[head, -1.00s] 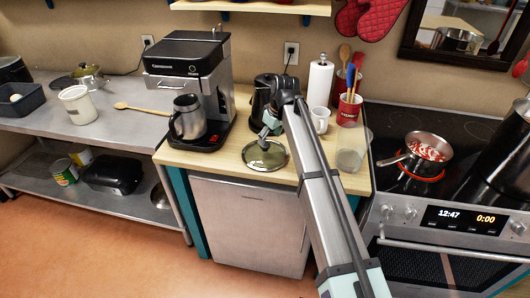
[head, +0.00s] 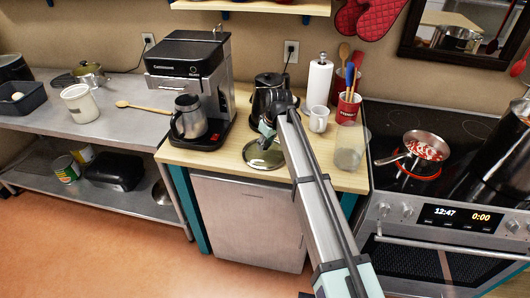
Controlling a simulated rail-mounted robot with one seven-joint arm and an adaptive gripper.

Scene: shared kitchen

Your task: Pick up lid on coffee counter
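The round glass lid (head: 256,160) with a metal rim is at the front edge of the wooden coffee counter (head: 215,160), right of the coffee machine (head: 188,75). My gripper (head: 265,141) points down at the lid's top centre and appears closed on its knob. The fingers are small and partly hidden by my arm, which crosses from the lower right. The lid looks slightly tilted and raised; the gap beneath it is hard to judge.
A steel jug (head: 189,118) stands in the coffee machine. A black kettle (head: 268,92), a white mug (head: 319,118), a red utensil cup (head: 348,107) and a clear glass (head: 350,150) stand behind and right. A pan (head: 425,147) sits on a glowing burner.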

